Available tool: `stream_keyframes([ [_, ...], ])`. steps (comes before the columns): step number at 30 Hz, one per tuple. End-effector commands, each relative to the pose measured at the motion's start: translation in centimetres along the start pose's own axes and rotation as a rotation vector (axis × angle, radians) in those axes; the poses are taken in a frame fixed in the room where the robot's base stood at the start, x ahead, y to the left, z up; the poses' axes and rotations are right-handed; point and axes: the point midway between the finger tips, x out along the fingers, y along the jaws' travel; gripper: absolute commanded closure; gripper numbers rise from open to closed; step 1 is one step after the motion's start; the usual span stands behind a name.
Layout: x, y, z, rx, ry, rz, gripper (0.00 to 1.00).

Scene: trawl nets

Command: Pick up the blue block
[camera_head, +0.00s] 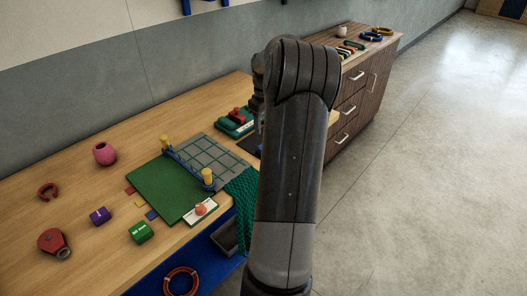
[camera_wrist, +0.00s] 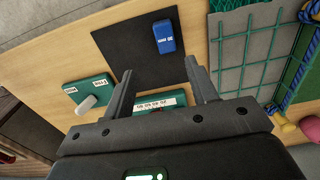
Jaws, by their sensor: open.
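The blue block (camera_wrist: 164,37) with a white label lies on a dark mat (camera_wrist: 120,42) near the top of the wrist view. My gripper (camera_wrist: 162,75) is open, with its two fingers apart and nothing between them at the tips. The block is beyond the fingertips, roughly in line with the gap, and apart from them. In the head view a sliver of blue (camera_head: 259,150) shows on the dark mat (camera_head: 245,145) beside my arm, which hides most of that area.
A teal block with a white label (camera_wrist: 155,101) lies close below the fingers. A teal piece with a pale peg (camera_wrist: 88,92) is to the left. The table's left half holds a purple block (camera_head: 100,215) and a green block (camera_head: 140,232).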

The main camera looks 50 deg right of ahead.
Motion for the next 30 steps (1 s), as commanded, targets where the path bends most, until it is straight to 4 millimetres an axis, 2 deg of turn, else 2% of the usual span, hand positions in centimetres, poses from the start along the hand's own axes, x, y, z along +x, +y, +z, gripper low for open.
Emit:
stream_keyframes([
  [4,2.5,-0.2,0.0,-0.001,-0.002,-0.002,0.47],
  [13,5.2,-0.4,0.2,0.000,-0.001,0.000,0.47],
  [21,8.9,-1.0,0.5,0.000,-0.001,-0.001,0.47],
  [30,9.4,-0.9,0.4,0.000,0.000,0.001,0.47],
])
